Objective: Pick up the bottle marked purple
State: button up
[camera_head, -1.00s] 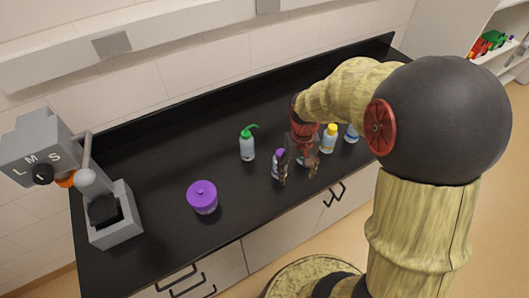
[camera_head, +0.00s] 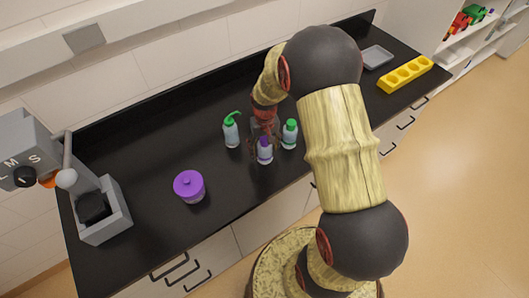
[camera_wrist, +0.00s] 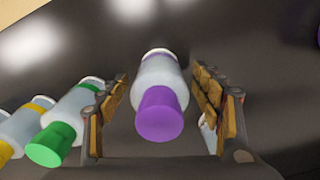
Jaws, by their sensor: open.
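The bottle with the purple cap (camera_head: 265,152) stands upright near the front edge of the black counter. My gripper (camera_head: 262,141) is over the counter at this bottle, partly hidden by my arm. In the wrist view, the purple-capped bottle (camera_wrist: 159,97) lies between the two fingers of my gripper (camera_wrist: 161,80). The fingers are spread, with a visible gap on each side of the bottle. A green-capped bottle (camera_wrist: 61,125) is just outside the left finger, and it also shows in the head view (camera_head: 289,134).
A yellow-capped bottle (camera_wrist: 17,131) is beyond the green-capped one. A wash bottle with green spout (camera_head: 231,133) stands left of my gripper. A yellow rack (camera_head: 405,74) and grey tray (camera_head: 376,57) are far right.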

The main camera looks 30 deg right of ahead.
notch_tip(320, 180, down, 2)
jog(key=shift+f, duration=0.15)
jog(key=shift+c, duration=0.2)
jog(key=c, duration=1.4)
